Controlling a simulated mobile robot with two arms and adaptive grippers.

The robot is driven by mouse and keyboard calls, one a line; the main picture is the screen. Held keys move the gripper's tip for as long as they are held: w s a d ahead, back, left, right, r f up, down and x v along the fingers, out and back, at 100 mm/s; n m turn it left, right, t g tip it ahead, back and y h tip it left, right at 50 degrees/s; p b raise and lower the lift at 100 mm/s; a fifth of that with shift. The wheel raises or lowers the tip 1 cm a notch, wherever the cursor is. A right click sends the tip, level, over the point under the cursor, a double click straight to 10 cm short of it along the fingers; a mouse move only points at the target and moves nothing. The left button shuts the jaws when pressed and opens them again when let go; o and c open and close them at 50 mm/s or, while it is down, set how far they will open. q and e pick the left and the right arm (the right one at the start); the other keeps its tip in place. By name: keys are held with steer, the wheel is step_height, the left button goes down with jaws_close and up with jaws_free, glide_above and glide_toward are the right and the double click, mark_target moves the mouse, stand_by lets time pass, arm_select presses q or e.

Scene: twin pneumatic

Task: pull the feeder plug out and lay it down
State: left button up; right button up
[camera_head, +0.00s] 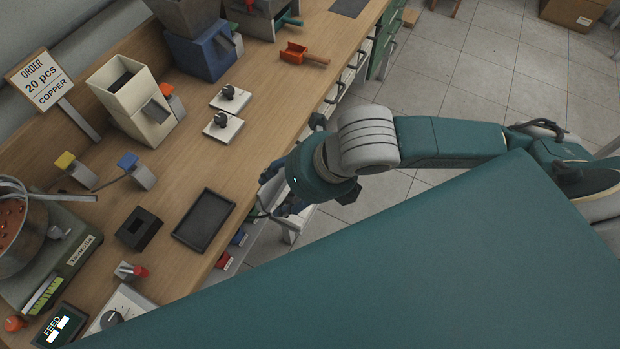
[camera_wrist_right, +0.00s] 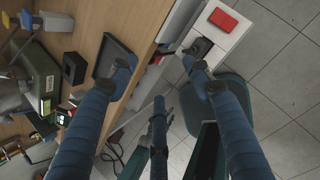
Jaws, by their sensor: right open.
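My right gripper (camera_head: 266,194) hangs at the front edge of the bench, just right of the black tray, in the head view. In the right wrist view its blue-grey fingers (camera_wrist_right: 157,78) are spread wide with nothing between them. The feeder plug cannot be made out for certain in either view. A dark panel reading FEED (camera_head: 57,326) lies on the bench at the lower left of the head view. A white box with a dial (camera_head: 122,300) is beside it. My left gripper is not in view.
The black tray (camera_head: 204,219) and a small black box (camera_head: 139,229) are on the wooden bench. A scale carrying a metal pot (camera_head: 28,232) stands at the left. A white drawer unit (camera_wrist_right: 222,34) bears a red block (camera_wrist_right: 223,19). Tiled floor lies beyond the bench front.

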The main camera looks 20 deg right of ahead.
mark_target(294, 196)
steer(key=d+n+h, duration=0.1)
steer(key=d+n, duration=0.4)
steer(key=n, duration=0.1)
steer(key=shift+g, duration=0.5)
steer(key=x, duration=0.3)
steer(key=b+x, duration=0.1)
steer(key=x, duration=0.6)
steer(key=shift+s+d+f+b, duration=0.15)
steer(key=shift+d+f+b, duration=0.2)
steer(key=shift+b, duration=0.05)
steer(key=shift+r, duration=0.1)
jaws_close()
steer(key=shift+r, duration=0.1)
steer(key=shift+w+r+p, duration=0.25)
steer(key=shift+r+p, duration=0.45)
steer(key=shift+p, duration=0.15)
steer(key=shift+s+r+p, duration=0.2)
steer(key=shift+r+p, duration=0.2)
steer(key=shift+p, duration=0.25)
steer(key=shift+r+p, duration=0.9)
steer(key=shift+p, duration=0.2)
